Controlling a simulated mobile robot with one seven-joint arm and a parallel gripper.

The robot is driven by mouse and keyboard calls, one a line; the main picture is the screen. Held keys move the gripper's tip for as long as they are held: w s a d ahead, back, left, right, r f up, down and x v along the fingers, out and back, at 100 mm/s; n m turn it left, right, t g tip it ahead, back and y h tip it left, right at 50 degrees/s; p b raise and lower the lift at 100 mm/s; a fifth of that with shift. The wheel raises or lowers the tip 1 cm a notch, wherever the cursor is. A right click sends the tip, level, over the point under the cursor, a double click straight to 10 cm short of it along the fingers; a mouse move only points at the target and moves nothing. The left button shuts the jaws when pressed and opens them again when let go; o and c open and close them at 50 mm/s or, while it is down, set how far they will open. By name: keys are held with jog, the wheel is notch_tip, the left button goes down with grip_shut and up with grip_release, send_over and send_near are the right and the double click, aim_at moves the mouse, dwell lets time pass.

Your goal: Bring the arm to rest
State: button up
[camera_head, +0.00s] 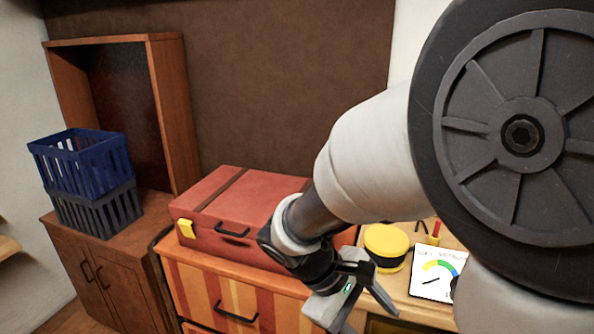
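My arm reaches in from the right side of the head view and covers much of that side. My gripper (364,307) hangs at the lower middle, in front of the striped drawer cabinet and the red suitcase. Its two fingers stand apart, and I see nothing between them. The lower finger is partly cut off by the bottom edge of the picture.
A red suitcase (240,197) lies on a striped drawer cabinet (215,280) behind my gripper. A yellow and black round container (386,243) and a dial card (437,275) are close to its right. Blue and grey crates (85,165) stand on a wooden cabinet at left.

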jog(key=s+r+m+t+y+p, duration=0.2)
jog(key=r+m+p, duration=0.1)
jog(key=r, duration=0.5)
jog(key=s+r+m+t+y+p, duration=0.1)
jog(key=r+m+y+p, duration=0.2)
jog(key=r+p, duration=0.3)
jog(key=s+r+m+t+y+p, duration=0.2)
jog(key=r+m+p, duration=0.1)
jog(key=r, duration=0.8)
jog(key=shift+s+r+t+p, duration=0.3)
jog(key=shift+r+p, duration=0.05)
jog(key=shift+p, duration=0.4)
jog(key=shift+d, duration=0.1)
